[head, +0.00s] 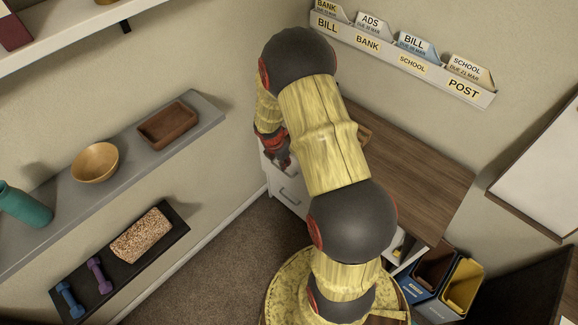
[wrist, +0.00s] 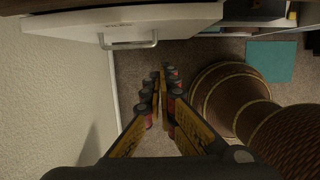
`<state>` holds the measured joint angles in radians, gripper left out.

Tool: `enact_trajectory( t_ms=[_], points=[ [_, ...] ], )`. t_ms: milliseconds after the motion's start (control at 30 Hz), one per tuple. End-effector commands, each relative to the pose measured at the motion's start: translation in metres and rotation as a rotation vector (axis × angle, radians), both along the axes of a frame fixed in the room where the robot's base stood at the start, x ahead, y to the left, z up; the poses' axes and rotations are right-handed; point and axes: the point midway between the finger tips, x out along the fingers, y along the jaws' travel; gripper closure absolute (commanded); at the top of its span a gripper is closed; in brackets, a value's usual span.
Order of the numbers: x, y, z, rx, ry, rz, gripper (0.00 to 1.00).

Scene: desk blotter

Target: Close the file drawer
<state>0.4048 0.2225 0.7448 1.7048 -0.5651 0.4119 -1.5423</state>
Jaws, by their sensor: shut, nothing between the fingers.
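A white drawer cabinet (head: 287,196) with grey bar handles stands under the wooden desk top in the head view, partly hidden behind my arm. In the wrist view a white drawer front (wrist: 75,30) with a bar handle (wrist: 130,43) spans the upper left. How far the drawer stands out is hard to tell. My gripper (wrist: 162,76) is shut and empty, its fingertips together below the handle in the picture and apart from it. In the head view my gripper (head: 279,152) is at the cabinet's upper left, partly hidden by my arm.
The wooden desk top (head: 415,175) lies right of my arm. A grey shelf (head: 60,215) on the left wall holds a wooden bowl (head: 95,162), a brown tray (head: 168,125) and a teal bottle (head: 24,205). Bins (head: 462,285) stand at lower right. Carpet (head: 215,265) is clear before the cabinet.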

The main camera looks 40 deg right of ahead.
Motion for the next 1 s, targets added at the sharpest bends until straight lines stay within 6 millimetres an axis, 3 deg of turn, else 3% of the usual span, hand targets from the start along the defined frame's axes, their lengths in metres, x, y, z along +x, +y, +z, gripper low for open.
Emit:
enact_trajectory(
  t_ms=[467, 700, 1000],
  points=[
    [0.000, -0.022, -0.091, 0.001, 0.002, -0.004, 1.00],
    [0.004, -0.053, -0.088, 0.000, -0.001, -0.004, 1.00],
    [0.005, -0.062, -0.087, 0.000, -0.001, -0.003, 1.00]
  ],
)
